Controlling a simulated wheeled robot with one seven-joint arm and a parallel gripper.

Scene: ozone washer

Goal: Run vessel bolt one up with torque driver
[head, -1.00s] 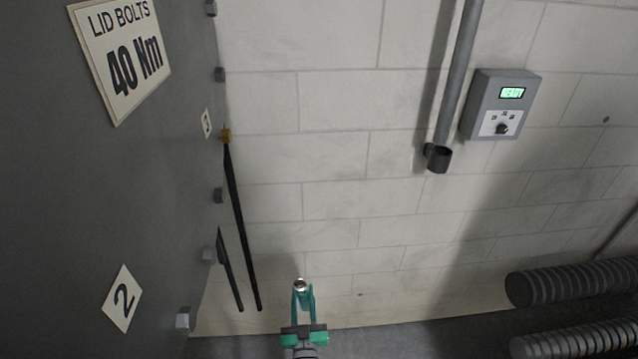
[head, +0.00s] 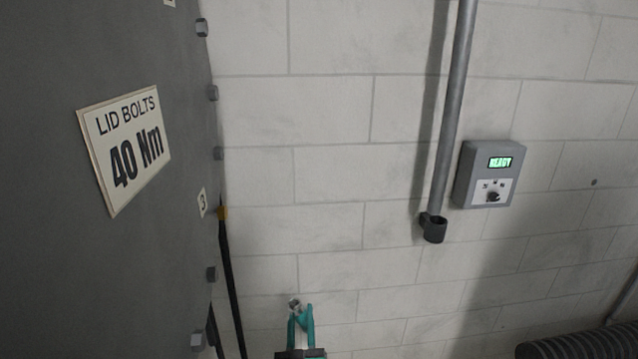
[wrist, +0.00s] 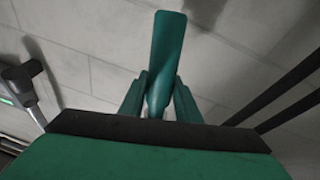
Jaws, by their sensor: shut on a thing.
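My gripper (head: 301,330) shows at the bottom of the head view, pointing up, shut on the torque driver, whose silver round tip (head: 295,304) is above the fingers. In the wrist view, the teal driver (wrist: 166,45) stands between the teal fingers of my gripper (wrist: 158,98). The tip is apart from these bolts. I cannot tell which is bolt one; no "1" label is readable.
A sign (head: 125,150) on the vessel reads "LID BOLTS 40 Nm"; a small label (head: 202,203) reads "3". A grey control box (head: 490,175) reads READY. A wall pipe (head: 452,100) ends in a dark cup (head: 433,228). Dark rods (head: 229,285) stand beside the vessel. A ribbed hose (head: 580,342) lies lower right.

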